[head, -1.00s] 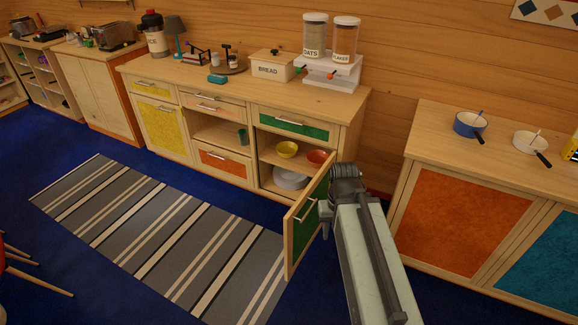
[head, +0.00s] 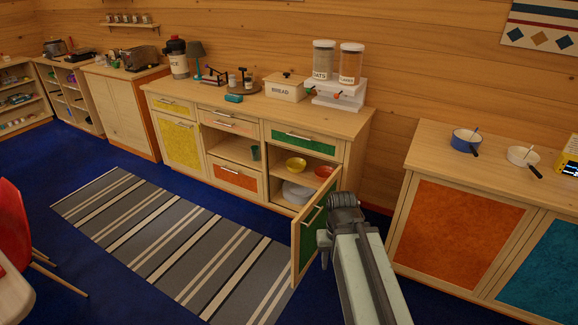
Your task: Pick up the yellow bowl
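The compartment's green door (head: 310,240) stands swung open toward me. My arm reaches forward at the lower right, beside that door. My gripper (head: 326,258) shows only in part next to the door; its fingers are mostly hidden, so I cannot tell whether it is open or shut. It is apart from the yellow bowl, nearer to me and to its right.
White plates (head: 297,193) lie below the bowls. A second counter (head: 432,152) at right bears a blue pan (head: 466,141) and a white pan (head: 523,156). A striped rug (head: 170,240) covers the open floor at left. A red chair (head: 14,225) stands at the left edge.

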